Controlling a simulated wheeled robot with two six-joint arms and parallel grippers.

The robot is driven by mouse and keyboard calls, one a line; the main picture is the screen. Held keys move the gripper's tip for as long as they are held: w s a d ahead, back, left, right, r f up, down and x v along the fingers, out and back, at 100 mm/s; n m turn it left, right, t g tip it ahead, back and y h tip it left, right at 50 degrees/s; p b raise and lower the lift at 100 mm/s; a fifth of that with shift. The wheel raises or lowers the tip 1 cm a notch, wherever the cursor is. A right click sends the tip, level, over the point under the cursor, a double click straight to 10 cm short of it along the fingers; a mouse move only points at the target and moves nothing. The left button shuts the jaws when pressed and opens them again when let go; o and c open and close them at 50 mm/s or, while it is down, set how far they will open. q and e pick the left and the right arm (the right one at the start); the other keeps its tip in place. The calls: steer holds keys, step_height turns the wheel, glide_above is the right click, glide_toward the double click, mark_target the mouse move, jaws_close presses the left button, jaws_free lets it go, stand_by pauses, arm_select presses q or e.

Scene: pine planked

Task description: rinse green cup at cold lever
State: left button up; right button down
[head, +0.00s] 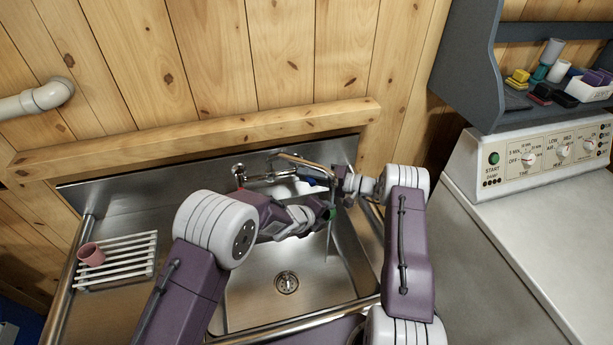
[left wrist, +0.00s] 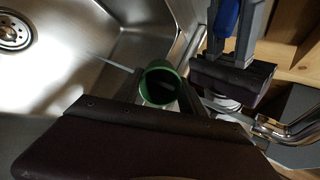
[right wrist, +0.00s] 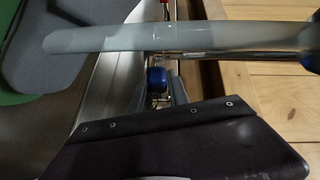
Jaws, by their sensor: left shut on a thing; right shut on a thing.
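The green cup (head: 331,213) is in my left gripper (head: 322,214), over the right side of the sink basin. In the left wrist view the cup (left wrist: 159,84) shows its open mouth and dark inside. I cannot tell its exact tilt. My right gripper (head: 338,184) is shut on the blue cold lever (head: 311,181) beside the tap. The lever's blue end (right wrist: 157,78) shows between the fingers in the right wrist view. The metal spout (head: 300,161) arches near the right gripper. A thin pale streak runs below the cup; I cannot tell whether it is water.
The sink basin (head: 255,293) is empty around its drain (head: 286,282). A white machine with dials (head: 540,158) and a grey shelf (head: 470,70) stand at the right. The wooden ledge (head: 200,140) runs behind the tap.

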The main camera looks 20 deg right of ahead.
steer(key=c, duration=1.3)
jaws_free()
steer(key=v, duration=1.2)
steer(key=shift+d, duration=0.1)
